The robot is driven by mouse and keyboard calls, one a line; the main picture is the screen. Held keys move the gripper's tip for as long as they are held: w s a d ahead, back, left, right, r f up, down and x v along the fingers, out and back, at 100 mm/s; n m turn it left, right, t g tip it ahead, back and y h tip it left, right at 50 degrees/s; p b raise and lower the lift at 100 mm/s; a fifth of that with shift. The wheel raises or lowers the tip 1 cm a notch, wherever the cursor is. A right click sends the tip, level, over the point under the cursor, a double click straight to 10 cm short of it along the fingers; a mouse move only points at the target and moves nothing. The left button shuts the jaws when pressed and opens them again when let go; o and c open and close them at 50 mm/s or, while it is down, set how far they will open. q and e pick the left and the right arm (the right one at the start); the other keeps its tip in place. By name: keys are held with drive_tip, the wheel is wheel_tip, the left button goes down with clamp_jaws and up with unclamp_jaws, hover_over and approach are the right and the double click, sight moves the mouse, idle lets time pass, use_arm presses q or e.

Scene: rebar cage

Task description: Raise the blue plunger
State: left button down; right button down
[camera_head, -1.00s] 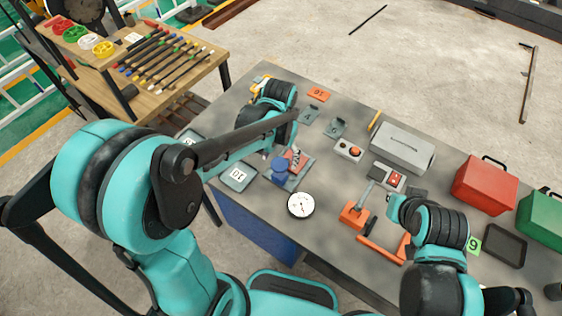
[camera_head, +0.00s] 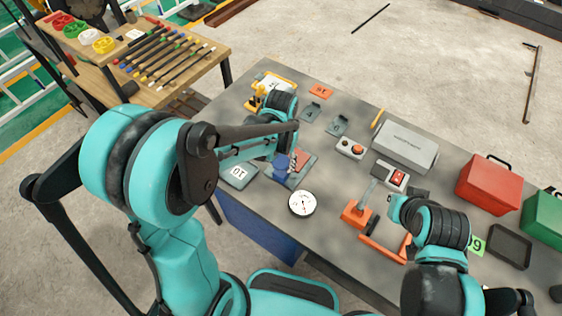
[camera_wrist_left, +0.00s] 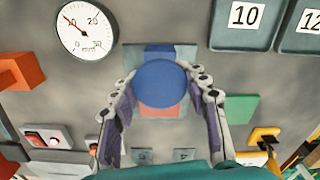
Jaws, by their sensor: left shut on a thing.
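The blue plunger (camera_head: 281,162) has a round blue knob and stands on a small grey base plate with a red part, near the table's front edge. In the left wrist view the knob (camera_wrist_left: 161,84) is in the middle, seen from above, and hides the shaft below it. My left gripper (camera_head: 292,162) is at the plunger, partly hidden by my wrist. In the left wrist view its two fingers (camera_wrist_left: 163,103) flank the knob and are shut on the plunger. My right arm is at the lower right, but its fingers do not show.
A round white dial gauge (camera_head: 302,203) lies right beside the plunger. A number 10 tray (camera_head: 238,175) is to its left. An orange lever device (camera_head: 357,212), a red-button box (camera_head: 351,147) and a grey case (camera_head: 405,146) stand to the right.

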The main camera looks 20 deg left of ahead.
use_arm(q)
wheel_tip(320, 180, up, 2)
drive_tip(key=shift+r+p, duration=0.25)
drive_tip(key=shift+p, duration=0.6)
drive_tip(key=shift+w, duration=0.1)
drive_tip(key=c, duration=0.9)
unclamp_jaws()
drive_tip(key=shift+o, duration=0.8)
drive_tip(key=shift+r, duration=0.15)
